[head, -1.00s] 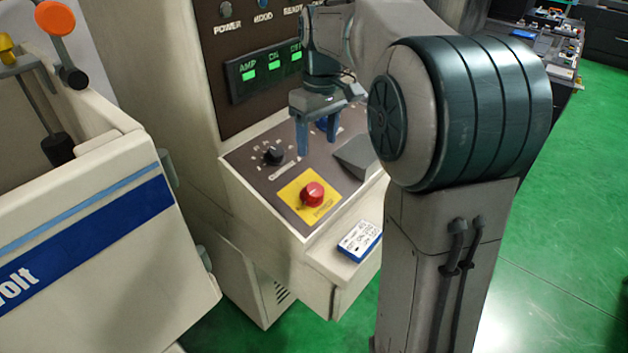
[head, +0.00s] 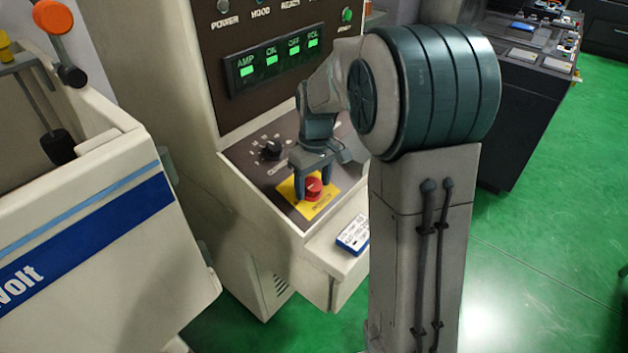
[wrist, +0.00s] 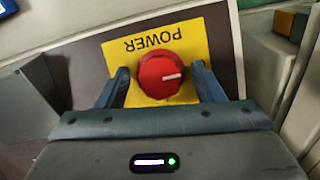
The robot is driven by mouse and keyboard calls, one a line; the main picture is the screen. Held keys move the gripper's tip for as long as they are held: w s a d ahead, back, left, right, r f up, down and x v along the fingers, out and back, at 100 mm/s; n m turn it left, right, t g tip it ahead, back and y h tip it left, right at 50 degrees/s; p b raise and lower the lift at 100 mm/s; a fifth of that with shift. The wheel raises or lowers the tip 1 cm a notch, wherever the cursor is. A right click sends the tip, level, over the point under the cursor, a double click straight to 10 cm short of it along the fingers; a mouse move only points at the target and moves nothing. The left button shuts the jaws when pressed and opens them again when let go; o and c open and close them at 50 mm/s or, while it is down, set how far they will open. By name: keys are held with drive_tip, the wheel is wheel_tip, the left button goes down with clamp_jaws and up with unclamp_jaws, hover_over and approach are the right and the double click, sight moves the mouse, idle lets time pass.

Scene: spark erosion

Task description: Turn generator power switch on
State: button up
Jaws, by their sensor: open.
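The generator power switch (head: 313,187) is a red round knob with a white mark, on a yellow plate (head: 327,197) on the cabinet's sloped panel. In the wrist view the red knob (wrist: 165,76) sits between my two fingers, on the yellow plate (wrist: 195,42) lettered POWER. The white mark points to the right in that view. My gripper (head: 313,192) is open, with one finger on each side of the knob; in the wrist view the fingers (wrist: 163,88) show gaps to it. I cannot tell whether either finger touches it.
A black dial (head: 270,150) is on the panel left of my gripper. A white and blue box (head: 353,236) lies on the ledge in front. A cream machine with a blue stripe (head: 90,230) stands at left. Green floor (head: 545,200) is free at right.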

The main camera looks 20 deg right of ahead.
drive_tip(key=shift+c, duration=0.3)
drive_tip(key=c, duration=0.9)
drive_tip(key=shift+m, duration=0.3)
drive_tip(key=m+y, duration=0.1)
drive_tip(key=m, duration=0.2)
drive_tip(key=shift+d+g, duration=0.1)
drive_tip(key=shift+g, duration=0.2)
drive_tip(key=m+y, duration=0.1)
drive_tip(key=m, duration=0.3)
drive_tip(key=shift+m+y, duration=0.4)
drive_tip(key=m+y, duration=0.1)
drive_tip(key=m, duration=0.3)
drive_tip(key=shift+d+t, duration=0.1)
drive_tip(key=shift+t, duration=0.3)
drive_tip(key=shift+m+t+y+b, duration=0.2)
drive_tip(key=shift+m+t+y, duration=0.15)
drive_tip(key=shift+m, duration=0.9)
drive_tip(key=shift+m+t+y+b, duration=0.25)
drive_tip(key=shift+m+y, duration=0.1)
drive_tip(key=shift+m, duration=0.9)
